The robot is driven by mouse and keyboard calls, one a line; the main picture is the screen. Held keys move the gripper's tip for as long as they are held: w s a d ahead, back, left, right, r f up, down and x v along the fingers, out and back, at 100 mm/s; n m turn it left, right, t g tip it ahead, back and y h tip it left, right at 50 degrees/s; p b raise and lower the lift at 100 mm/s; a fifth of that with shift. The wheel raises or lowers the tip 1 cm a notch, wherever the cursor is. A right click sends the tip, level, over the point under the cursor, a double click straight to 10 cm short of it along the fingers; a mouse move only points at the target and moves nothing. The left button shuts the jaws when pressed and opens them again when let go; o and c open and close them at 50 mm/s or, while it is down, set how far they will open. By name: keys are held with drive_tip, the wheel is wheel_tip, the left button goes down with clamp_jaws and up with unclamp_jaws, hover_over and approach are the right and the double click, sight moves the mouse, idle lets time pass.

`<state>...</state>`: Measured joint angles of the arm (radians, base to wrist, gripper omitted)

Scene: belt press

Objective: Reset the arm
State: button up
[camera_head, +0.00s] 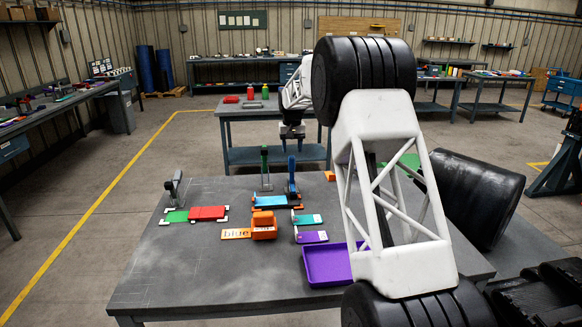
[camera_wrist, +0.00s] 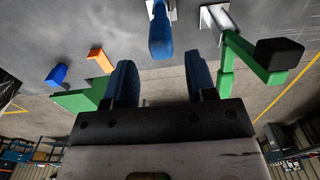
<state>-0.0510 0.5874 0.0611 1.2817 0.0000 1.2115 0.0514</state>
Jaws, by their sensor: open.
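A blue upright lever (camera_head: 292,174) stands near the table's back; in the wrist view the blue lever (camera_wrist: 160,38) lies beyond the gap between the fingertips. A green lever (camera_head: 264,165) stands left of it; in the wrist view the green lever (camera_wrist: 265,68) has a black end and sits right of the fingers. Contact is not visible.
The grey table (camera_head: 150,270) holds a red block (camera_head: 207,212), a green plate (camera_head: 177,216), an orange block (camera_head: 264,226), a label card (camera_head: 235,233) reading "blue", and a purple tray (camera_head: 322,277). My white arm link hides the table's right side. The table's front left is clear.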

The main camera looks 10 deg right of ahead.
drive_tip(key=shift+s+d+r, duration=0.1)
drive_tip(key=shift+s+r, duration=0.35)
drive_tip(key=s+d+r, duration=0.1)
drive_tip(key=s+r, duration=0.4)
drive_tip(key=s, duration=0.7)
drive_tip(key=s+d+r+t, duration=0.15)
drive_tip(key=s+r, duration=0.25)
drive_tip(key=s, duration=0.8)
drive_tip(key=s+d+r, duration=0.1)
drive_tip(key=s+r, duration=0.4)
drive_tip(key=s, duration=0.7)
drive_tip(key=s+f, duration=0.3)
drive_tip(key=s, duration=0.9)
drive_tip(key=s+d+f, duration=0.1)
drive_tip(key=s+f, duration=0.3)
drive_tip(key=s, duration=0.8)
drive_tip(key=s+d+f+t, duration=0.1)
drive_tip(key=s+f, duration=0.2)
drive_tip(key=s, duration=0.9)
drive_tip(key=shift+s+f, duration=0.2)
drive_tip(key=shift+s, duration=0.1)
